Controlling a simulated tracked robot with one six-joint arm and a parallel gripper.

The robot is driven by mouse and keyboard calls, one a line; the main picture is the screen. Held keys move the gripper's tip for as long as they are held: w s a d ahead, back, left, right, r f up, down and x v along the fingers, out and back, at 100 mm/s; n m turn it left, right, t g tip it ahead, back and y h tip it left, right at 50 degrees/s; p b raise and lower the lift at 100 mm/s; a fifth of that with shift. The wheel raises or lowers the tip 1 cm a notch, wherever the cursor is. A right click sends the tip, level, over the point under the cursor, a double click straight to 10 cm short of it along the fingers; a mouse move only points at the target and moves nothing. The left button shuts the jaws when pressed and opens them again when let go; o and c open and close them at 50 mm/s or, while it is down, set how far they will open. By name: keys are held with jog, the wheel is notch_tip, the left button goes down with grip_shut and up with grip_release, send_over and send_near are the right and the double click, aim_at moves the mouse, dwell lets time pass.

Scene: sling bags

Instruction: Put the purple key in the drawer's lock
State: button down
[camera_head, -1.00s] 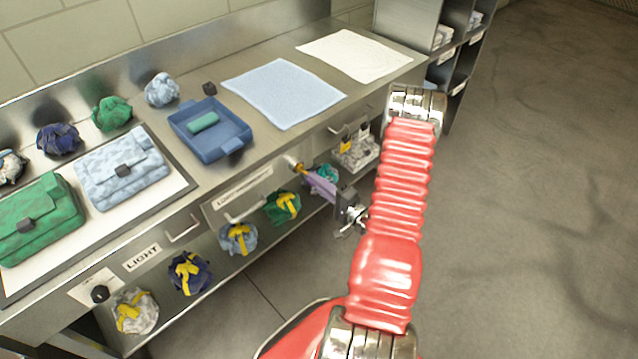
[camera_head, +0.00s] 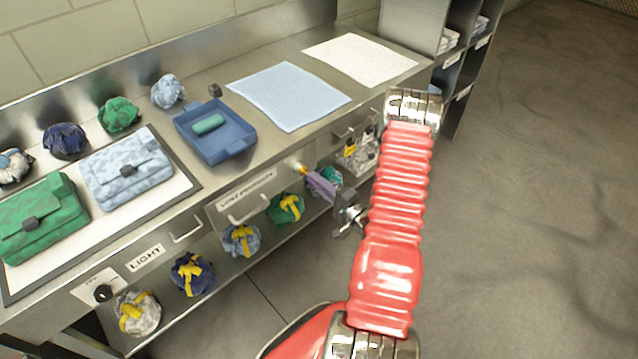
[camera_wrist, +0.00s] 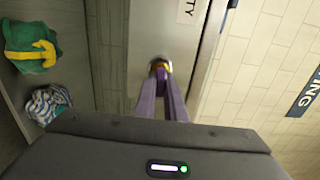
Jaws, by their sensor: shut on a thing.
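My gripper (camera_head: 322,185) has purple fingers and is shut on the purple key at the drawer front. In the wrist view the fingers (camera_wrist: 161,95) converge on the key (camera_wrist: 160,74), whose yellow-gold part points at the round metal lock (camera_wrist: 165,62). In the head view the gold part shows just right of the lock (camera_head: 292,163). The key's tip is at the lock, but I cannot tell how deep it sits. The fingers hide most of the key. The drawer (camera_head: 217,217) is shut and labelled LOST PROPERTY.
On the counter are a blue tray (camera_head: 240,153) with a green item, a light blue cloth (camera_head: 290,95), a white cloth (camera_head: 360,58) and bags. Bundles with yellow straps (camera_head: 240,240) sit on the shelf below. The floor at right is clear.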

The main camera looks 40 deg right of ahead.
jog(key=shift+w, duration=0.35)
jog(key=c, duration=1.7)
grip_release()
jog(key=shift+c, duration=0.2)
jog(key=s, duration=1.3)
jog(key=shift+s+d+f, duration=0.15)
jog(key=shift+s, duration=0.2)
